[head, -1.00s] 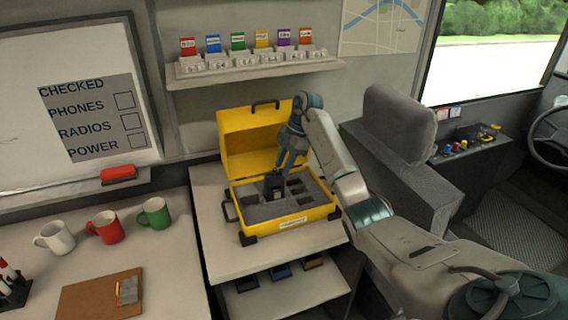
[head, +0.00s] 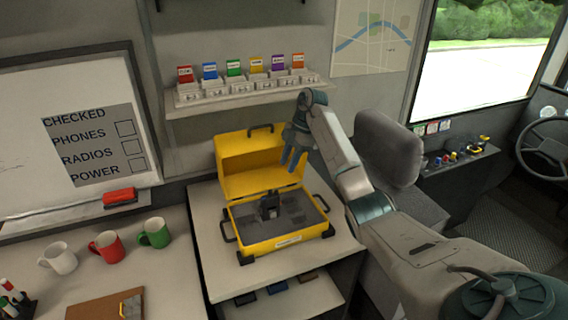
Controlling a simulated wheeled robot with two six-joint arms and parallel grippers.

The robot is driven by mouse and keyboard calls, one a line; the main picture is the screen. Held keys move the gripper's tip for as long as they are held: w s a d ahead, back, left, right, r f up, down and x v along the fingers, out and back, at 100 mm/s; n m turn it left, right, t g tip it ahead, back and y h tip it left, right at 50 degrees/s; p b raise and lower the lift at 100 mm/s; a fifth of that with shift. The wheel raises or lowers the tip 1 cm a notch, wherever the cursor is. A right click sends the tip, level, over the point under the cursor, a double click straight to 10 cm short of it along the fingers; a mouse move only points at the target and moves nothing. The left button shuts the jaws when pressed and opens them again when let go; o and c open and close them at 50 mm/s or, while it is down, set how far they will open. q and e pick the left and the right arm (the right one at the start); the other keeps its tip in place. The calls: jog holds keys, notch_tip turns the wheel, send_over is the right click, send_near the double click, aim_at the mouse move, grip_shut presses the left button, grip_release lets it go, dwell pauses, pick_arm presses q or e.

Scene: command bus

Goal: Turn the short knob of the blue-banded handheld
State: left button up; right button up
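A dark handheld (head: 269,206) stands upright in the grey foam of the open yellow case (head: 286,246). It is small in the head view; I cannot make out a blue band or its knobs. My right gripper (head: 290,164) is above and slightly right of the handheld, in front of the case's raised lid. Its fingers point down, look a little apart and hold nothing visible. It does not touch the handheld. My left gripper is out of view.
The case stands on a white cabinet (head: 221,278), with several dark items on the shelf below. A wall shelf (head: 240,106) with coloured cards is above. Mugs (head: 105,246) and a clipboard (head: 100,308) lie left. A grey seat (head: 388,150) is close on the right.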

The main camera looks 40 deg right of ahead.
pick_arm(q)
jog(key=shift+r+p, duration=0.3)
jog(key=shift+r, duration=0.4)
pick_arm(e)
jog(key=shift+v, duration=0.85)
